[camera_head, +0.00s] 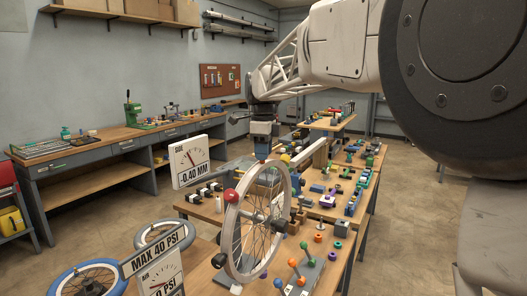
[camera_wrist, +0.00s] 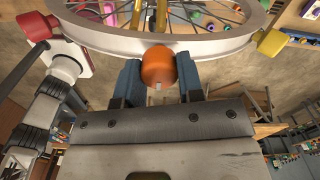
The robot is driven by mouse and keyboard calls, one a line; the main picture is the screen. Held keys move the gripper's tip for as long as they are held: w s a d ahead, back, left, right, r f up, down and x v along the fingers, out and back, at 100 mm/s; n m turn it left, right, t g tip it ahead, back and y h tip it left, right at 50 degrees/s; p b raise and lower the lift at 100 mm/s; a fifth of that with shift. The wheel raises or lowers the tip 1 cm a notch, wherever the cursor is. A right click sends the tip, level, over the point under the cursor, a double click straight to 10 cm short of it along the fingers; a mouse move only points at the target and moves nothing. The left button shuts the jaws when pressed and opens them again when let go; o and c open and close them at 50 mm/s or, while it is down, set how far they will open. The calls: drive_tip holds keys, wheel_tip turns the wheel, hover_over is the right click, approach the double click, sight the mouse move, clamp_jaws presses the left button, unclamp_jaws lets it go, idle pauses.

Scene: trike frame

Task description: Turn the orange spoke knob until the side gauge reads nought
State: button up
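The orange spoke knob (camera_wrist: 158,66) sits at the rim of the spoked wheel (camera_wrist: 160,45), between the two blue fingers of my gripper (camera_wrist: 159,78) in the wrist view. Both fingers appear to touch its sides, so my gripper looks shut on it. In the head view my gripper (camera_head: 262,147) points down at the top of the upright wheel (camera_head: 231,238), and the knob is hidden there. The side gauge (camera_head: 189,160) stands left of the wheel; it reads 0.40 MM with what looks like a minus sign. Its needle leans left.
A red ball-like piece (camera_head: 231,195) is on the wheel's left; a yellow block (camera_wrist: 272,42) is at its right in the wrist view. A pressure gauge (camera_head: 157,272) and a blue-rimmed wheel (camera_head: 88,278) stand front left. Small coloured parts crowd the bench behind and right.

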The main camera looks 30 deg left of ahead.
drive_tip(key=shift+c, duration=0.7)
drive_tip(key=shift+n, duration=0.4)
